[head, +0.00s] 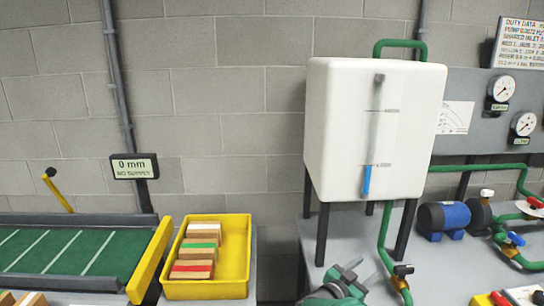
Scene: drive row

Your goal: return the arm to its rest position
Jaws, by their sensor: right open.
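My right gripper (360,273) shows at the bottom middle of the head view, low in front of the grey bench under the white tank. Its fingers are apart and nothing is between them. Most of my right arm is below the picture edge. My left gripper is not in view.
A white tank (345,130) on dark legs stands behind my right gripper. A green pipe (385,240) runs down close to its right. A blue pump (443,218) and gauges are farther right. A yellow tray (240,262) with several blocks and a green conveyor (75,252) are left.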

